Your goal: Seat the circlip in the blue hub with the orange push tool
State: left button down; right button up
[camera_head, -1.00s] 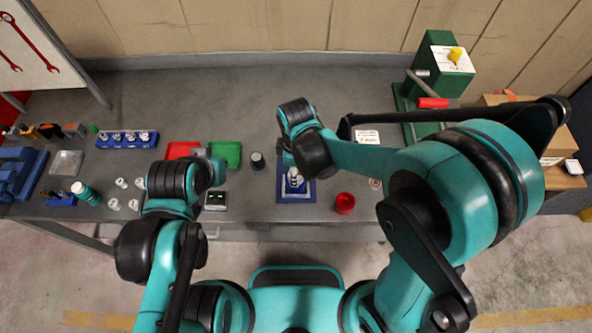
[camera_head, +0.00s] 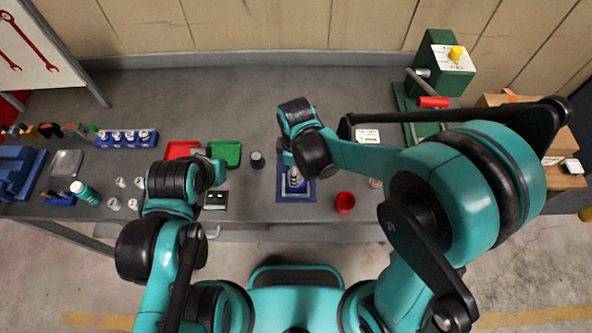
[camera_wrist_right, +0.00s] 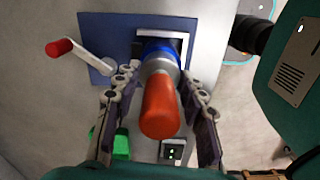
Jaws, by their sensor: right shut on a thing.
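My right gripper (camera_wrist_right: 162,82) is shut on the orange push tool (camera_wrist_right: 160,105), whose rounded orange handle points toward the wrist camera. The tool's grey collar sits in line with the blue hub (camera_wrist_right: 154,46), against it or just above it; I cannot tell which. The hub stands on a blue base plate (camera_wrist_right: 97,62), which also shows in the head view (camera_head: 283,190). The circlip is not visible; the tool covers the hub's top. In the head view the right wrist hides its fingers. My left gripper (camera_head: 214,172) is left of the plate, its fingers not clear.
A red-handled lever (camera_wrist_right: 62,47) stands beside the hub. A red cup (camera_head: 345,202) is right of the plate and a dark round piece (camera_head: 257,160) left of it. Green (camera_head: 226,152) and red (camera_head: 180,149) trays lie further left. A green press (camera_head: 440,65) stands back right.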

dwell(0.4)
jog(key=shift+r+p, duration=2.7)
jog(key=shift+r, duration=0.85)
jog(key=shift+f, duration=0.1)
